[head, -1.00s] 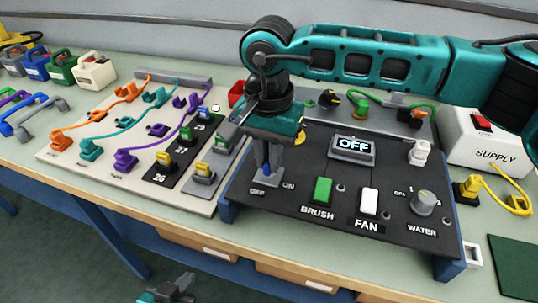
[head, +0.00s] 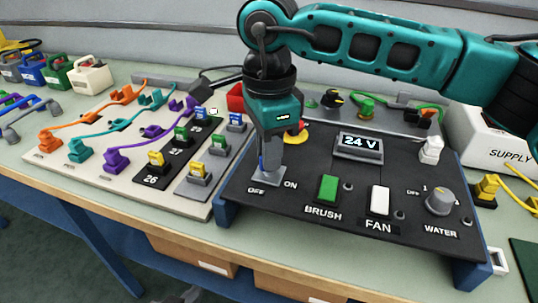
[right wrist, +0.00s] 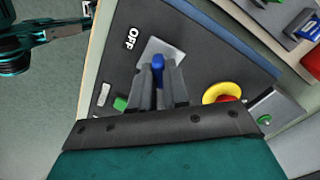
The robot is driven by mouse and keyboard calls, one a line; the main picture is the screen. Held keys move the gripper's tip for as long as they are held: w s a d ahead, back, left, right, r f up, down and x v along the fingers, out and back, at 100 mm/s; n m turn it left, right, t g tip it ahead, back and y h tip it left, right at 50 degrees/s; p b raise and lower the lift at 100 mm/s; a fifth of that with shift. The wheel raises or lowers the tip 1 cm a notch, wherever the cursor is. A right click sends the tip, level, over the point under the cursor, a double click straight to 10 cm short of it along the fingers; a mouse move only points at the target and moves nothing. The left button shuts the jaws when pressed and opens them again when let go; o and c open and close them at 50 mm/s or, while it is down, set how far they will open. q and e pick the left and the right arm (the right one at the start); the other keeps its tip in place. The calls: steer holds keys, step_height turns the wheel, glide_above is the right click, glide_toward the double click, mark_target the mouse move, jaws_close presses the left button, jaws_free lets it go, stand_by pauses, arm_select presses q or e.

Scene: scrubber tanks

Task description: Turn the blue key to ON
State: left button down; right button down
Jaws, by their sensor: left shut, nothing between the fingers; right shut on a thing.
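The blue key (right wrist: 158,62) stands on its grey plate, with its top showing between the fingers in the right wrist view. My right gripper (head: 268,168) points down over the plate (head: 267,182) at the panel's left end, between the OFF and ON labels, and is shut on the key. In the head view the gripper mostly hides the key. The panel display (head: 360,142) reads 24 V. My left gripper (head: 186,297) only just shows at the bottom edge of the head view, away from the panel; it is shut and empty.
The black panel (head: 300,190) also carries a green BRUSH switch (head: 328,188), a white FAN switch (head: 379,200) and a grey WATER knob (head: 439,201). A red and yellow button (head: 297,133) is close behind my right gripper. A connector board (head: 125,175) lies left.

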steer(key=shift+m+b, duration=0.3)
steer(key=shift+m, duration=0.5)
steer(key=c, duration=1.1)
jaws_free()
steer(key=shift+r, duration=0.1)
